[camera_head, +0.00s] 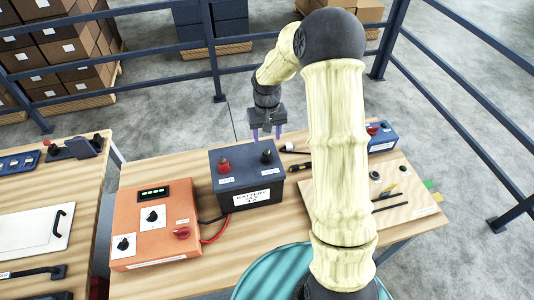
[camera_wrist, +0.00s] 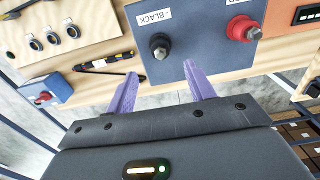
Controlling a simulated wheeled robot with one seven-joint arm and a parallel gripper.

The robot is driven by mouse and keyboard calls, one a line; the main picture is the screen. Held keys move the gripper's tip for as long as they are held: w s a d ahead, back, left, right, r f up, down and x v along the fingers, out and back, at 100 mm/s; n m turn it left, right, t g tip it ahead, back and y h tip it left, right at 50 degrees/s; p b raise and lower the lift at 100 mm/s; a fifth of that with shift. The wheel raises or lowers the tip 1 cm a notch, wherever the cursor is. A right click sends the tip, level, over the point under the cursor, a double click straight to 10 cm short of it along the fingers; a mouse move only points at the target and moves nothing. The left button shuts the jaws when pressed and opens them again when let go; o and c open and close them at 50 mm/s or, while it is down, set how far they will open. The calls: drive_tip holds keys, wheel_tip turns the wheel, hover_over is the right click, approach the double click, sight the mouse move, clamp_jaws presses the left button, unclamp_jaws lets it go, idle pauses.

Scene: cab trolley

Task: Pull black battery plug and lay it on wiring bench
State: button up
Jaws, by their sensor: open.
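The black plug (camera_head: 267,156) stands upright on top of the dark battery (camera_head: 240,182), on its right side. In the wrist view the black plug (camera_wrist: 160,46) sits beside a label reading "BLACK". My gripper (camera_head: 266,134) is open and empty, above and behind the battery in the head view. In the wrist view its purple fingertips (camera_wrist: 160,69) point toward the black plug and are apart from it. A red plug (camera_head: 224,166) stands on the battery's left side. The battery rests on a light wooden bench (camera_head: 240,246), likely the wiring bench.
An orange control box (camera_head: 154,226) stands left of the battery, with red and black cables between them. A small blue box (camera_head: 382,136) and a wooden board (camera_head: 409,203) with small parts lie to the right. Dark railings (camera_head: 218,75) run behind the bench.

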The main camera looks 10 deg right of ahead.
sight(267, 150)
drive_tip(key=shift+f, duration=0.15)
wheel_tip(267, 150, down, 9)
drive_tip(key=b, duration=0.6)
idle(1.2)
clamp_jaws()
drive_tip(key=shift+r, duration=0.2)
drive_tip(key=shift+r, duration=0.1)
drive_tip(key=shift+r+p, duration=2.1)
drive_tip(key=shift+r, duration=0.75)
